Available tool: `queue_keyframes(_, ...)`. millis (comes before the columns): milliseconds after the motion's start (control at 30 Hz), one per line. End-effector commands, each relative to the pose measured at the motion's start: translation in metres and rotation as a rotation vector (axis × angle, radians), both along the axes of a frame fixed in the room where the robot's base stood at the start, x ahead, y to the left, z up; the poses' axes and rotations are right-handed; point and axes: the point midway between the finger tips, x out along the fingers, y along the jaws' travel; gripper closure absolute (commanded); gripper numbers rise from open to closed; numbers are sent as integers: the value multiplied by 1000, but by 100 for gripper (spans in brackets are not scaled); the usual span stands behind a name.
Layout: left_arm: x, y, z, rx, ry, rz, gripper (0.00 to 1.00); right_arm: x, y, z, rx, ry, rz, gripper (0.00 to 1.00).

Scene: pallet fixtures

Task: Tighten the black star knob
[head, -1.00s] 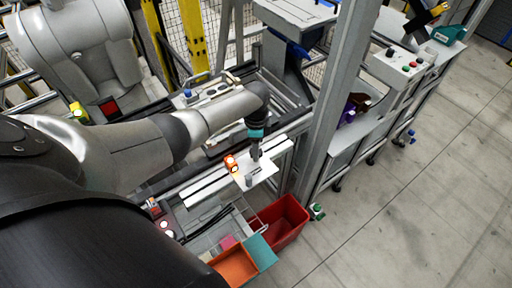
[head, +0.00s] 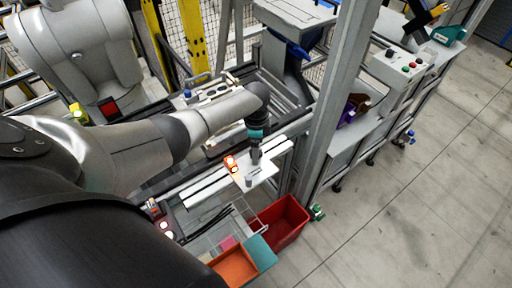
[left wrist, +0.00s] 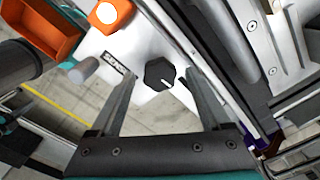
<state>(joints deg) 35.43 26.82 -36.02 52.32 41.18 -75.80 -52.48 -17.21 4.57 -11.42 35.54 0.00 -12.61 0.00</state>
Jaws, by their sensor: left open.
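The black star knob (left wrist: 159,73) sits on a white plate in the left wrist view, with a light pointer mark on it. My left gripper (left wrist: 163,92) is open, with one finger on each side of the knob in that view. I cannot tell whether the fingers touch it. In the head view my left gripper (head: 255,155) points down over the white plate (head: 262,177), and it hides the knob there. My right gripper is not in view.
An orange lit button (head: 231,163) stands beside the gripper on the plate, with a grey cylinder (head: 248,181) near it. A red bin (head: 292,212) and an orange tray (head: 235,266) lie below. A grey post (head: 335,100) rises to the right.

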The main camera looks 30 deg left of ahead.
Motion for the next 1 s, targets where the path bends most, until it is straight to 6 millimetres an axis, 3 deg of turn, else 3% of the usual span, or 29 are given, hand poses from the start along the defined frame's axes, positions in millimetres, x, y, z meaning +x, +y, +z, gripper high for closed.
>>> queue_keyframes(267, 0, 0, 17, 0, -1, 0, 19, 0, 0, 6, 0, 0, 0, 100)
queue_keyframes(800, 1, 1, 122, 1, -3, -1, 19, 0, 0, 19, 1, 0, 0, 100)
queue_keyframes(1000, 0, 0, 147, 0, -1, 0, 19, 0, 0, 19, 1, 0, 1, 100)
